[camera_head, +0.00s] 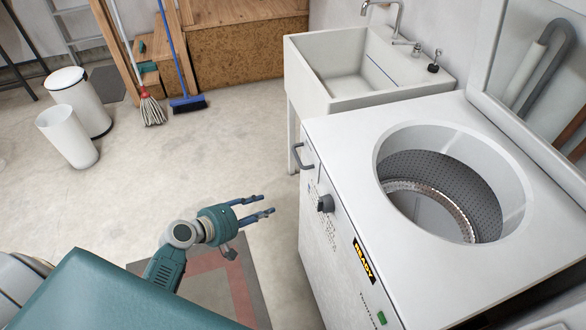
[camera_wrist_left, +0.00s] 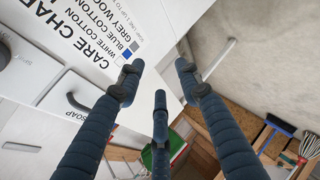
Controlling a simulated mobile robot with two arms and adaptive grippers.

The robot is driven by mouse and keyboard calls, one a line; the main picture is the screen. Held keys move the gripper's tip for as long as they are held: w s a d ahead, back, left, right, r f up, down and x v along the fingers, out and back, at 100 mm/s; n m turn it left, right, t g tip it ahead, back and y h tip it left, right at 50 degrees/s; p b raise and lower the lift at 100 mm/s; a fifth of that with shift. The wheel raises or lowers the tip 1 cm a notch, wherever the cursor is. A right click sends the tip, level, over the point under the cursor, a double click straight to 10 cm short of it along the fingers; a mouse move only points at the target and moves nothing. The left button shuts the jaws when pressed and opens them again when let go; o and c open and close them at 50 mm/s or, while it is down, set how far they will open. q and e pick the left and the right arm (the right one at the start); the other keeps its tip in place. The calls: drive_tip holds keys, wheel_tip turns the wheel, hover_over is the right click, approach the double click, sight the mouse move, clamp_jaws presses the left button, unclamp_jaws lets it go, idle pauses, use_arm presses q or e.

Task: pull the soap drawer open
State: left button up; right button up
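The soap drawer (camera_wrist_left: 62,83) is a white panel in the front of the white washing machine (camera_head: 350,140), and it looks flush there. In the left wrist view it carries a dark grey handle (camera_wrist_left: 77,102) and the printed word SOAP. In the head view a grey U-shaped handle (camera_head: 298,158) sticks out at the machine's upper front edge. My left gripper (camera_head: 266,204) is open and empty, in the air in front of the machine, apart from the handle. Its spread fingers (camera_wrist_left: 158,80) also show in the left wrist view. My right gripper is not in view.
A dark dial (camera_head: 325,203) sits on the machine front near a printed care chart (camera_wrist_left: 95,45) and a READY sign (camera_head: 364,260). A white sink (camera_head: 320,85) stands beyond the machine. Two white bins (camera_head: 68,135) stand far left. The floor left of the machine is open.

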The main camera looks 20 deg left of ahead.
sight(296, 156)
use_arm(q)
wheel_tip(296, 156, up, 15)
drive_tip(key=w+d+t+h+b, duration=0.1)
drive_tip(key=w+t+h, duration=0.2)
drive_tip(key=x, duration=0.3)
drive_tip(key=p+x, duration=0.1)
drive_tip(key=x, duration=0.2)
drive_tip(key=f+x, duration=0.1)
drive_tip(key=x, duration=0.3)
drive_tip(key=shift+d, duration=0.15)
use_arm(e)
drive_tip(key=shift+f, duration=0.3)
use_arm(q)
clamp_jaws()
